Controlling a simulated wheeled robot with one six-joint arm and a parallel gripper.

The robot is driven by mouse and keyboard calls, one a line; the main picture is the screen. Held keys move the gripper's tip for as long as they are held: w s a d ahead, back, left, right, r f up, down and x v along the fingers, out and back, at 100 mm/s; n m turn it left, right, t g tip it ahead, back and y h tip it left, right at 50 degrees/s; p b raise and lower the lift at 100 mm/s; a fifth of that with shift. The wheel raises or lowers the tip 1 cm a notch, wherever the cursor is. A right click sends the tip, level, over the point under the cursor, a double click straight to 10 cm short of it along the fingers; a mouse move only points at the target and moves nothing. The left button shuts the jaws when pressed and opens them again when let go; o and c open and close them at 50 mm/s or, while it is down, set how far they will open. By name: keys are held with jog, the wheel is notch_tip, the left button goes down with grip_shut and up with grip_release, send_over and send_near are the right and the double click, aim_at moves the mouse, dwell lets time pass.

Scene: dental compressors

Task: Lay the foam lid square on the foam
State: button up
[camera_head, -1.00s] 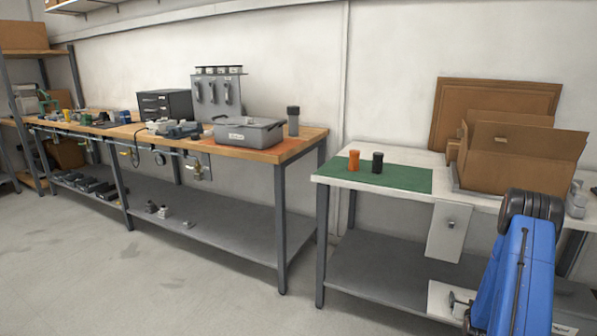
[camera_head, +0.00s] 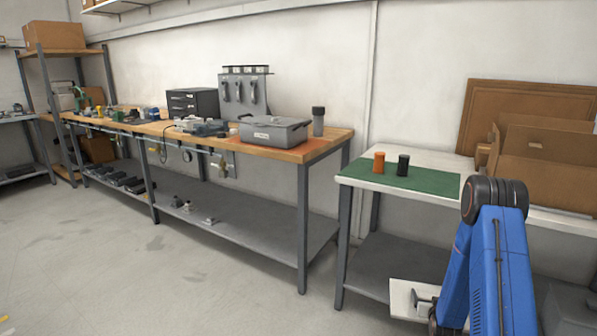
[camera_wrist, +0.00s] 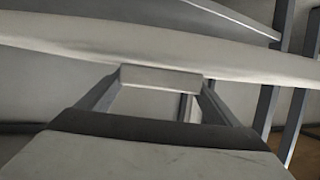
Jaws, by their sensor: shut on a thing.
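My gripper (camera_wrist: 160,88) shows in the wrist view, its two fingers shut on a small pale block. The block sits against a wide pale slab, which looks like the foam lid (camera_wrist: 150,48), spanning the view. In the head view a pale flat plate (camera_head: 402,308), probably the same lid, shows low beside my blue arm, in front of the right table. My arm hides its right part. I cannot make out the foam it belongs on. An open cardboard box (camera_head: 545,158) stands on the right table; its inside is hidden.
The white-topped right table carries a green mat (camera_head: 430,181) with an orange cylinder (camera_head: 379,162) and a black cylinder (camera_head: 403,165). A long wooden bench (camera_head: 292,154) on the left holds a grey case (camera_head: 274,132). The floor (camera_head: 200,270) in front is clear.

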aim_at(394, 302)
jog(key=a, duration=0.4)
jog(key=a+r+n+y, duration=0.1)
jog(key=a, duration=0.4)
jog(key=a+y, duration=0.1)
jog(key=a, duration=0.4)
jog(key=shift+w+a+r+n, duration=0.1)
jog(key=shift+r+n, duration=0.25)
jog(key=shift+n, duration=0.05)
jog(key=s+a+r+n+y, duration=0.1)
jog(key=s+a+y, duration=0.1)
jog(key=a, duration=0.8)
jog(key=s+f, duration=0.6)
jog(key=f, duration=0.2)
jog(key=shift+s+a+t, duration=0.3)
jog(key=shift+s, duration=0.05)
